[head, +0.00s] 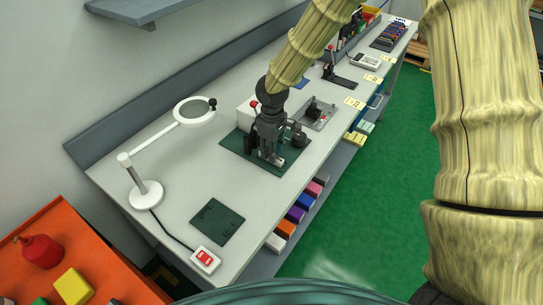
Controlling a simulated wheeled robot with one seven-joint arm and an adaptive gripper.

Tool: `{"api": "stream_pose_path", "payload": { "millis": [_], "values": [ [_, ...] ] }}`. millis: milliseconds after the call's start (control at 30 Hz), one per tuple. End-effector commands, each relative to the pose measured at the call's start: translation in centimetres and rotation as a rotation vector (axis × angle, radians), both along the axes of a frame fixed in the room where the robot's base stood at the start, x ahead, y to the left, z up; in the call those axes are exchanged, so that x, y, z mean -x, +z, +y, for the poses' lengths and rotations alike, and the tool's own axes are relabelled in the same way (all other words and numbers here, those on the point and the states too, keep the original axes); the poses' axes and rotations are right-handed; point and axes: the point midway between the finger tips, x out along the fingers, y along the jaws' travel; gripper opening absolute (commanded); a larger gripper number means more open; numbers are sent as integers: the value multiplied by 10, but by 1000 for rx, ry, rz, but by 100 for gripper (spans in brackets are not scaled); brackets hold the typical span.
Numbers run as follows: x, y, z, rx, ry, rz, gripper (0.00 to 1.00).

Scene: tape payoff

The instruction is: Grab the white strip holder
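My gripper (270,156) is black and points down over a dark green mat (243,148) in the middle of the workbench. A small pale and metallic piece shows at its fingertips, too small to tell whether it is part of the gripper or a separate thing. Whether the fingers are apart or closed is unclear. A white box with a red knob (246,112) stands just behind and left of the gripper, partly hidden by it. I cannot tell for sure which thing is the white strip holder; it may be hidden by the gripper.
A white magnifier lamp (145,190) stands at the bench's left. A second green mat (218,222) and a red-and-white switch box (206,259) lie near the front. A grey fixture plate (316,115) sits right of the gripper. Coloured bins (296,213) line the shelf below the edge.

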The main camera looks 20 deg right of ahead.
Motion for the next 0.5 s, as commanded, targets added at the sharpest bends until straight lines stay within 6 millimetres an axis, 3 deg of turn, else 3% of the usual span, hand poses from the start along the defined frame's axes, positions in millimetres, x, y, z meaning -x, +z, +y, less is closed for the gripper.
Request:
{"api": "stream_pose_path", "payload": {
  "millis": [133,300,500],
  "values": [
    [0,0,0,0,0,0,29],
    [0,0,0,0,0,0,0],
    [0,0,0,0,0,0,0]
  ]
}}
